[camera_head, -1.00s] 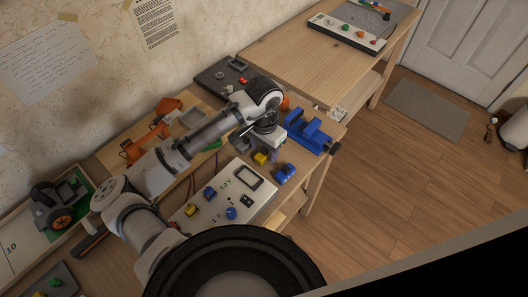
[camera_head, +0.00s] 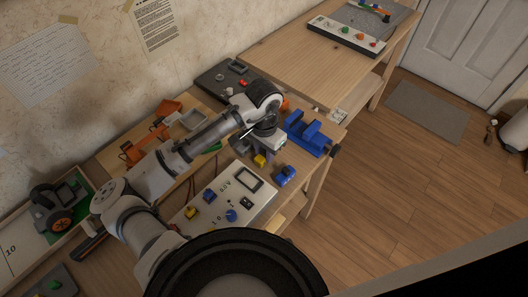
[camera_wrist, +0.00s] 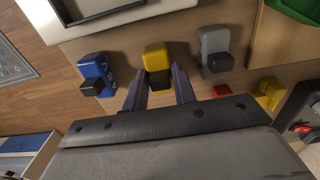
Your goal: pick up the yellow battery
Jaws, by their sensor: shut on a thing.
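The yellow battery (camera_head: 260,160) is on the workbench between the white control panel and the blue vise. In the wrist view the yellow battery (camera_wrist: 156,57) has a dark end block facing me, between the two fingers. My gripper (camera_wrist: 160,88) is shut on it, one finger on each side. In the head view my gripper (camera_head: 266,150) is over the battery and partly hides it. I cannot tell whether the battery is clear of the bench.
A blue block (camera_wrist: 96,72) and a grey block (camera_wrist: 214,50) flank the battery closely. The blue vise (camera_head: 310,136) stands to the right. The control panel (camera_head: 222,205) lies at the front left. The far tabletop (camera_head: 300,60) has free room.

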